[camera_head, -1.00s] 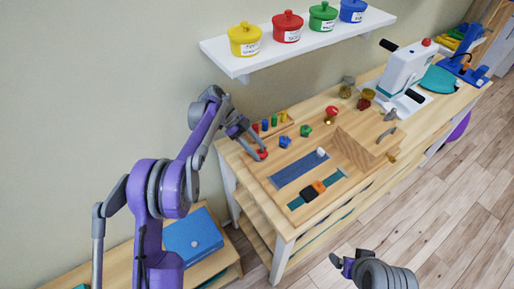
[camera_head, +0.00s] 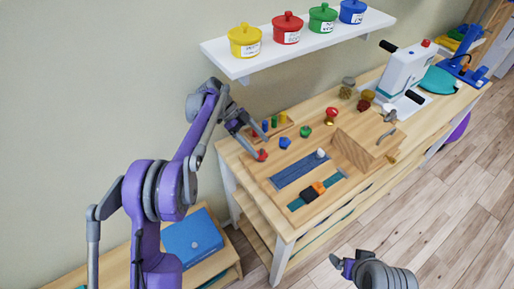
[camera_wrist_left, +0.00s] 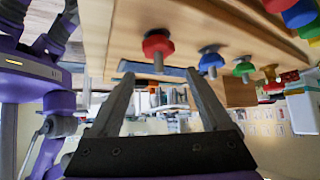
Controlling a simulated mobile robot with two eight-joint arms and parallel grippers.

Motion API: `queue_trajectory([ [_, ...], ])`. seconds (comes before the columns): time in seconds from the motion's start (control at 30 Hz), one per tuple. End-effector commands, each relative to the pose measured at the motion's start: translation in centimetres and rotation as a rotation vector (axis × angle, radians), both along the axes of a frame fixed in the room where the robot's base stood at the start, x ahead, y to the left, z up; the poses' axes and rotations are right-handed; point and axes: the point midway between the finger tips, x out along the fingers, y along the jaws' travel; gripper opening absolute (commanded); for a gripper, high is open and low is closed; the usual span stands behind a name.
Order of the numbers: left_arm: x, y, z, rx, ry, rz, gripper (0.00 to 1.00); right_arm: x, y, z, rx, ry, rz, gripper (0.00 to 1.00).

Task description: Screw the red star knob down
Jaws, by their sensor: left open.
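The red star knob (camera_head: 261,155) is at the near left end of the wooden workbench, and it also shows in the left wrist view (camera_wrist_left: 158,43). A grey stud sticks out of its middle, on the side away from the board. My left gripper (camera_head: 260,139) is just above the knob.
A blue knob (camera_head: 285,143) and a green knob (camera_head: 305,131) sit farther along the bench (camera_head: 250,176). A rack of coloured pegs (camera_head: 275,125) stands behind the red knob. A shelf (camera_head: 235,68) with several lidded pots hangs above.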

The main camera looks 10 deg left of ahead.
Motion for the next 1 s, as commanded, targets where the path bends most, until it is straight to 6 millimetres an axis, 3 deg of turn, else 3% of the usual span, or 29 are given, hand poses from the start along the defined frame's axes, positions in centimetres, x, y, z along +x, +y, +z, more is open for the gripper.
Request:
queue_trajectory([
  [0.2,0.0,0.0,4.4,0.0,-0.001,0.001,0.81,0.1,0.0,0.3,0.0,-0.001,0.0,0.88],
  [0.4,0.0,0.0,6.5,0.0,-0.001,0.001,0.81,0.1,0.0,0.5,0.0,-0.002,0.0,0.88],
  [1.0,0.0,0.0,6.8,0.0,-0.001,0.001,0.81,0.1,0.0,0.5,0.0,-0.002,0.0,0.88],
])
